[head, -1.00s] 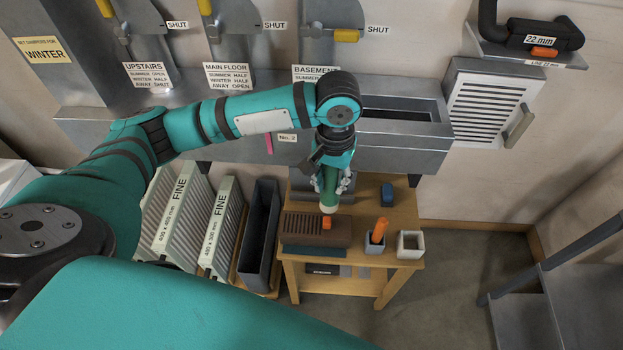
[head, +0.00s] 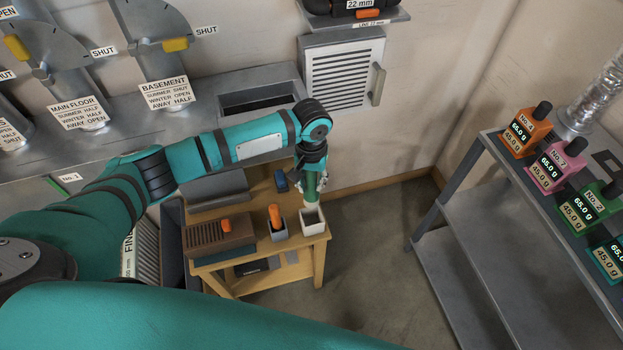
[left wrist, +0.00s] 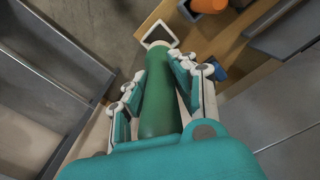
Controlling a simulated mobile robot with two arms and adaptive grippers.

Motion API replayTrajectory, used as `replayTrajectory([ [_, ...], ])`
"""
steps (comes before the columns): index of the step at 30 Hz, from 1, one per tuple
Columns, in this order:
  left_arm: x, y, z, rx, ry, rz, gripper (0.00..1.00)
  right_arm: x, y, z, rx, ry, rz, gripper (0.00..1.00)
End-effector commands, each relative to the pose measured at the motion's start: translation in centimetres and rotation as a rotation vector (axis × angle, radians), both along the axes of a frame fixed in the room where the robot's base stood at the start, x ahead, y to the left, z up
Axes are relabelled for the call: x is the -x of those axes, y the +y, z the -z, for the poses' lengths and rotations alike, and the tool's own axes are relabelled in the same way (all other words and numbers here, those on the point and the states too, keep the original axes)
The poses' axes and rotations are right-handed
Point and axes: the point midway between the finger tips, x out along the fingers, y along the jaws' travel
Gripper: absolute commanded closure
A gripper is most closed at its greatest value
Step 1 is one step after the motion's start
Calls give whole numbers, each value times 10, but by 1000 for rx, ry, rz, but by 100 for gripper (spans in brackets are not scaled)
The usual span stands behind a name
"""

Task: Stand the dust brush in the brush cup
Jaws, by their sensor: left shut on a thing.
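The dust brush (head: 311,188) has a green handle and a pale lower end. My left gripper (head: 310,176) is shut on it and holds it roughly upright, pale end down, just over the white square cup (head: 314,227) at the table's right front corner. I cannot tell whether the lower end is inside the rim. In the left wrist view the green handle (left wrist: 165,95) lies between the two fingers of my left gripper (left wrist: 158,85), and the rim of the white cup (left wrist: 160,30) shows beyond it. My right gripper is not in view.
On the wooden table (head: 262,195) stand a grey cup with an orange-handled thing (head: 275,215), a brown block with an orange part (head: 221,236) and a small blue object (head: 281,180). A grey shelf (head: 450,200) with coloured gauges stands right. Floor between is clear.

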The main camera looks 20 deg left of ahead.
Motion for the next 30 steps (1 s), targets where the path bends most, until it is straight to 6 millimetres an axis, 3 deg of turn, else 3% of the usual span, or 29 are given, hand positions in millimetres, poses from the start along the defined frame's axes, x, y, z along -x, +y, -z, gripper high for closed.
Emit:
replayTrajectory([
  [10,1,0,-4,-2,2,-2,100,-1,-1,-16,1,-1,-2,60],
  [24,1,0,50,-1,0,-2,100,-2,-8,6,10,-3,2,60],
  [30,0,-1,64,0,1,-1,100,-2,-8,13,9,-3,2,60],
])
